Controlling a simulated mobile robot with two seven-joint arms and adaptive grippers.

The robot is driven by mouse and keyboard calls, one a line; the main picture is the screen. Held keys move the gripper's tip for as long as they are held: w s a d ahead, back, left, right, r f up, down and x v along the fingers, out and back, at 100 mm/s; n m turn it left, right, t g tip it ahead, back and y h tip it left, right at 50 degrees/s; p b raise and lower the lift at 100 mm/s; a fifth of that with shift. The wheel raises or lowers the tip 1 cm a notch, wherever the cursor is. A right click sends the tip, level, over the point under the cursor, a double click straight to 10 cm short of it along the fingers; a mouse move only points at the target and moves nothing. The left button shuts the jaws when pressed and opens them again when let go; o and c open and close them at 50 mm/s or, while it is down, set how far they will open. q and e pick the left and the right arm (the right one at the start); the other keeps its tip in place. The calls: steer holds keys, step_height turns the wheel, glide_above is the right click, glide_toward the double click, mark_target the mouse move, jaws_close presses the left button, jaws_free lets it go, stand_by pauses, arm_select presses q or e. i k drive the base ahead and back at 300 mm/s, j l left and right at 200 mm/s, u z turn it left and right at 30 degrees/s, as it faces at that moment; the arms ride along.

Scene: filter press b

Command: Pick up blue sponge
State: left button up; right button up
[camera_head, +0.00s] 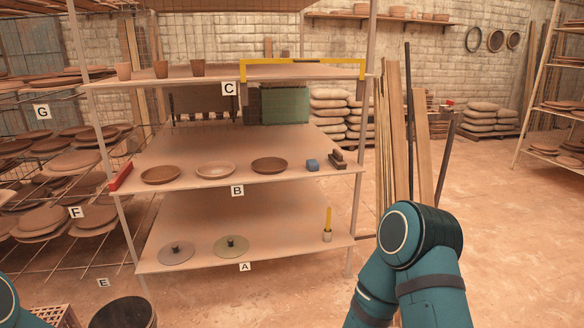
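A small blue block (312,165), which looks like the blue sponge, sits on the middle shelf (205,148) marked B, near its right end. A brown plate (269,165) is to its left and a dark brown stepped block (338,160) is to its right. Nothing covers the blue block. My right arm shows at the lower right, in front of the rack's right side, but its gripper is not visible. Only a small piece of my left arm shows at the lower left edge, and its gripper is out of view too.
Two more plates (215,170) and a red block (121,177) are on shelf B. The rack's right post (357,220) and the upper shelf (200,74) bound the space. Lids and a yellow candle-like stick (328,222) stand on shelf A. Planks lean at right.

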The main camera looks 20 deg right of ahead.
mark_target(312, 165)
steer(key=i+l+z, duration=0.1)
steer(key=i+l, duration=0.25)
steer(key=i+l+z, duration=0.15)
steer(key=i+l, duration=0.15)
steer(key=i, duration=0.15)
steer(key=i+l+z, duration=0.1)
steer(key=i+l, duration=0.15)
steer(key=i, duration=0.2)
